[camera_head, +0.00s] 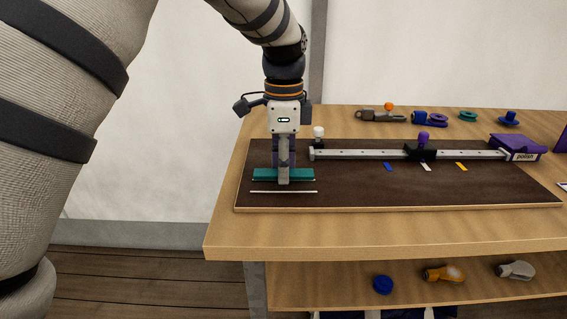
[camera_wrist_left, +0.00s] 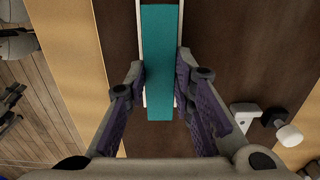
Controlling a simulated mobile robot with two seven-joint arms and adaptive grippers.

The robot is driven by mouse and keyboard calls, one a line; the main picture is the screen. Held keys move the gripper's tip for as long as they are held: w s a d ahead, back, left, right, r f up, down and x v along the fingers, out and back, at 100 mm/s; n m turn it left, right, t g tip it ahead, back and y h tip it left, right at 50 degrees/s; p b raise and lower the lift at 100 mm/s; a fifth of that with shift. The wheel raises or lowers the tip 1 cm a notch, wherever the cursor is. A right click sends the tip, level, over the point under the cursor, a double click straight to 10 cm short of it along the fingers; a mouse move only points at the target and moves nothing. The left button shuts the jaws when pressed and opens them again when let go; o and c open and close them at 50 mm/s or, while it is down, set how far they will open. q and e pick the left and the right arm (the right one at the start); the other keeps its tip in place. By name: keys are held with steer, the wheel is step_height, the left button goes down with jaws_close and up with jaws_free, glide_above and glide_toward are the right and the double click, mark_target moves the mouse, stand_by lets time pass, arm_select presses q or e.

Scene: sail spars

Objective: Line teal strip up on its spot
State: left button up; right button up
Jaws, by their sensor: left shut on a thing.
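The teal strip (camera_head: 298,174) is held level at the left end of the dark board, above or just behind a thin white line (camera_head: 283,191) that runs nearly parallel to it. My left gripper (camera_head: 283,181) points down and is shut on the strip's middle. In the left wrist view, the teal strip (camera_wrist_left: 160,60) runs between my left fingertips (camera_wrist_left: 160,78). White edges of a marked spot (camera_wrist_left: 142,30) show along both its sides, and its near end reaches past them. Whether the strip touches the board is unclear. My right gripper is out of view.
A metal rail (camera_head: 375,154) with a black slider (camera_head: 421,152) lies behind and right on the dark board (camera_head: 380,188). A purple box (camera_head: 518,147) stands at its right end. Small parts line the table's back edge. The board's front middle is clear.

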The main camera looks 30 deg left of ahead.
arm_select(q)
steer(key=shift+f, duration=1)
steer(key=o, duration=1)
steer(key=shift+c, duration=0.6)
step_height(320, 180, up, 7)
